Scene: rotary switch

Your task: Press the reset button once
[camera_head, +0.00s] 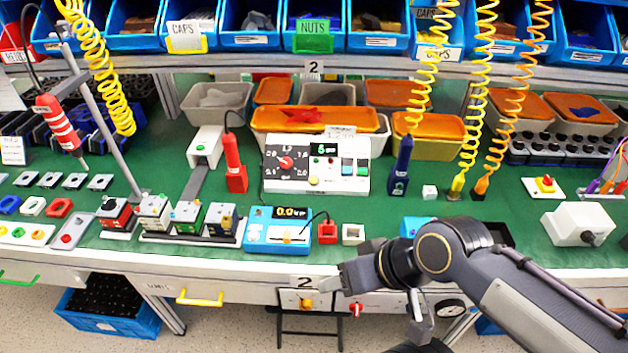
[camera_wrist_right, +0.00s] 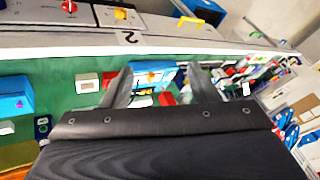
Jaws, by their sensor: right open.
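A white control box (camera_head: 350,182) stands on the green bench top near the middle of the head view. Its panel has a black dial with a red knob (camera_head: 285,163), a small green-lit display (camera_head: 322,149), and several small coloured buttons (camera_head: 348,168). Their labels are too small to read, so I cannot tell which is the reset button. My right gripper (camera_head: 345,277) is at the bench's front edge, in front of and below the box, touching none of it. In the wrist view its two fingers (camera_wrist_right: 157,82) are apart and empty. My left gripper is out of view.
A dark blue hanging tool (camera_head: 402,165) stands right of the box. Orange-lidded bins (camera_head: 315,120) are behind it.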

